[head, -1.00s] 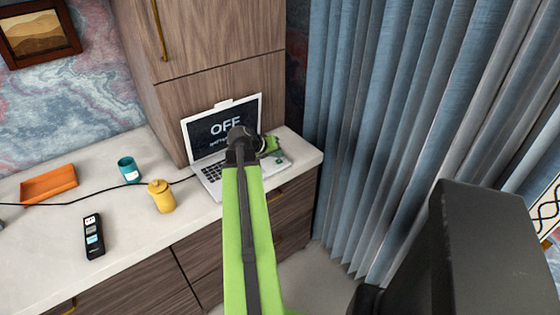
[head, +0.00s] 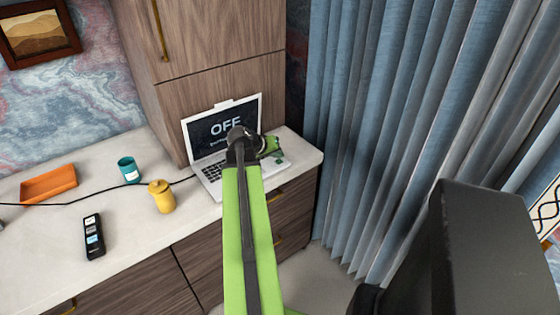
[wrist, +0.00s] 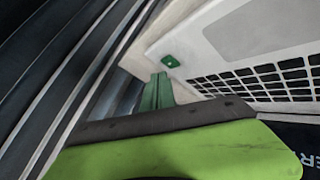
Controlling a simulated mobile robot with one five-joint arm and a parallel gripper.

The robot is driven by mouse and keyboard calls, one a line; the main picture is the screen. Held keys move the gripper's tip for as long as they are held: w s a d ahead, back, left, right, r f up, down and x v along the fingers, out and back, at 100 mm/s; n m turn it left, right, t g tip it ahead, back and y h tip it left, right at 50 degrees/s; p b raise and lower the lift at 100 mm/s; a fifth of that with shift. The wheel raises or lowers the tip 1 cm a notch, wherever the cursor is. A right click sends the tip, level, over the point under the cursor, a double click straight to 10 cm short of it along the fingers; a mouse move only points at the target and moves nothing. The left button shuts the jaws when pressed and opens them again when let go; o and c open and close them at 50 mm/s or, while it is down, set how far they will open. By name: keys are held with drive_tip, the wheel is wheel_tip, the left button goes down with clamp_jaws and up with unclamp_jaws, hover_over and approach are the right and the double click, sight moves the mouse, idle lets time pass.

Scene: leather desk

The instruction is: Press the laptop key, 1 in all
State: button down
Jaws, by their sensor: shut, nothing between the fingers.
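An open white laptop (head: 210,183) stands on the counter, its dark screen (head: 222,127) reading "OFF". A small green key (head: 279,162) with a pale mark lies on the laptop's base, right of the black keyboard. The same key (wrist: 170,61) shows in the wrist view, on the white surface near the laptop's edge. My gripper (head: 273,150) is above the right part of the laptop, close to the key. It is shut and empty. In the wrist view, a green fingertip (wrist: 157,90) is just below the key in the picture; I cannot tell whether they touch.
A yellow lidded jar (head: 161,197), a teal cup (head: 128,170), an orange tray (head: 48,184) and a black remote (head: 93,236) stand left on the pale counter (head: 130,220). A black cable runs to the laptop. Blue curtains (head: 390,120) hang at right, past the counter's end.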

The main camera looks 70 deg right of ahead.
sight(277, 162)
drive_tip(key=shift+f, duration=0.1)
drive_tip(key=shift+w+f+b, duration=0.1)
drive_tip(key=shift+f+b, duration=0.2)
drive_tip(key=shift+b, duration=0.1)
drive_tip(key=shift+f+b, duration=0.35)
idle(0.7)
idle(0.3)
drive_tip(key=shift+r+p, duration=0.75)
wheel_tip(277, 162, up, 5)
drive_tip(key=p, duration=0.5)
drive_tip(key=shift+r, duration=0.15)
idle(0.4)
